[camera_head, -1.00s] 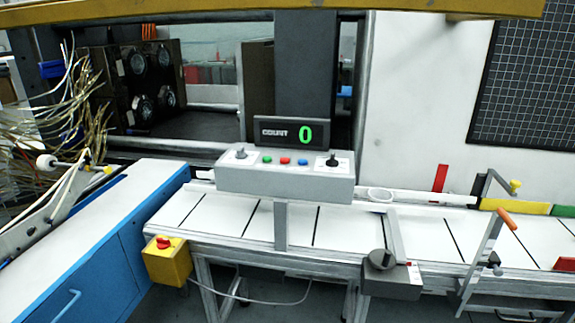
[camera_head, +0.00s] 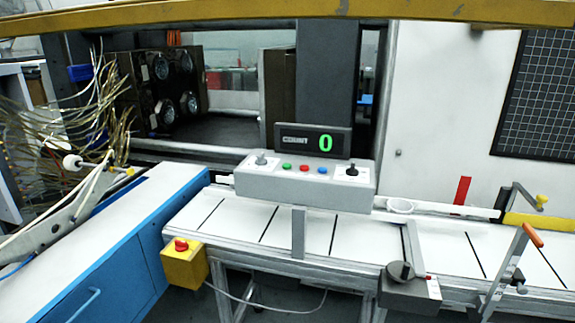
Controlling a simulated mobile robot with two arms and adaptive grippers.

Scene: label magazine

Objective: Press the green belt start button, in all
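The green button (camera_head: 287,167) is the leftmost of three small buttons on the sloped face of a grey control box (camera_head: 300,190). A red button (camera_head: 304,169) and a blue button (camera_head: 321,171) sit to its right. A black display (camera_head: 312,141) on the box reads COUNT 0 in green digits. The box stands on a post over the white belt (camera_head: 345,237). Neither of my grippers is in view, and nothing touches the green button.
A yellow box with a red knob (camera_head: 185,262) hangs at the belt's left front. A blue cabinet (camera_head: 120,260) stands left. Loose wires (camera_head: 60,135) spread at far left. A lever with an orange handle (camera_head: 510,265) rises at right. A yellow beam (camera_head: 250,13) crosses the top.

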